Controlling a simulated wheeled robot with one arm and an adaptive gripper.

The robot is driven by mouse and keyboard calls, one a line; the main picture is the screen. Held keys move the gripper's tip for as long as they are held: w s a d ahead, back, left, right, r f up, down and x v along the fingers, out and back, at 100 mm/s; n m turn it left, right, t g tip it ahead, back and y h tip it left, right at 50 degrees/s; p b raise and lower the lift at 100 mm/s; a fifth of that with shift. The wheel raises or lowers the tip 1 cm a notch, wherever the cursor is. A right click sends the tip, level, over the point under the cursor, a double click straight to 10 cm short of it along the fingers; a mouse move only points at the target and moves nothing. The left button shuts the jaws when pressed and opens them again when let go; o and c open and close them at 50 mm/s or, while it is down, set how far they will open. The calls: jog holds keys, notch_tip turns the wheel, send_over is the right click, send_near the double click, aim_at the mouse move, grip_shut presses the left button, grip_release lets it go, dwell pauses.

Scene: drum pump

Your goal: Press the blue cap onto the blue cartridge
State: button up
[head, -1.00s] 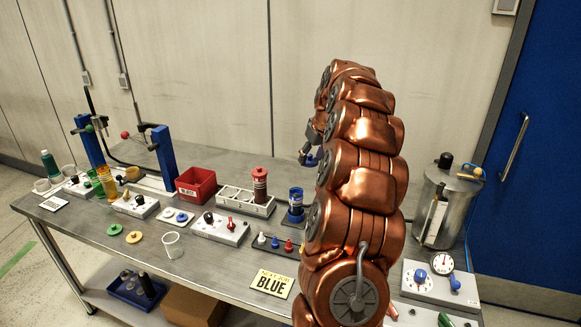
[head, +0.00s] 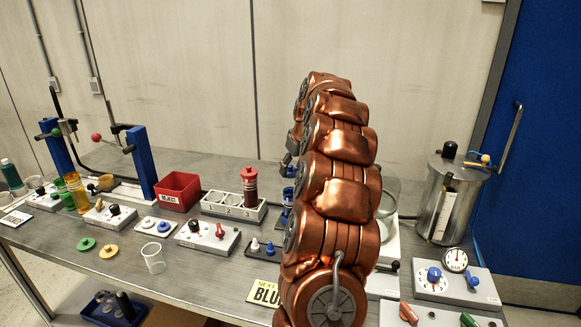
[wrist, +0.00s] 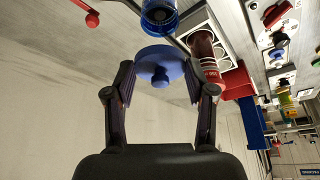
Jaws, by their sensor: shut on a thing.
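My gripper (wrist: 161,88) is shut on the blue cap (wrist: 160,60), a flat round disc with a small knob, held between both fingers in the wrist view. The blue cartridge (wrist: 158,16), a clear blue cylinder, shows at the top edge of the wrist view, just beyond the cap. The cap looks apart from it, though the gap's depth is hard to judge. In the head view my copper arm hides most of the gripper, and only a sliver of the blue cartridge (head: 286,197) shows beside the arm.
A red cartridge (head: 250,187) stands in the numbered white rack (head: 233,206), close to the blue one. A red bin (head: 177,191) is left of it. A metal canister (head: 447,206) and a dial box (head: 437,282) stand right of my arm.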

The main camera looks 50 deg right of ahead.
aim_at(294, 173)
jog(key=shift+f, duration=1.65)
jog(key=shift+f+b, duration=0.9)
jog(key=shift+f, duration=0.25)
jog(key=shift+s+r+b, duration=0.1)
jog(key=shift+s+b, duration=0.05)
jog(key=shift+b, duration=0.3)
jog(key=shift+b, duration=0.5)
dwell(0.6)
dwell(0.4)
jog(key=o, duration=0.8)
jog(key=shift+c, duration=0.2)
jog(key=shift+o, duration=0.3)
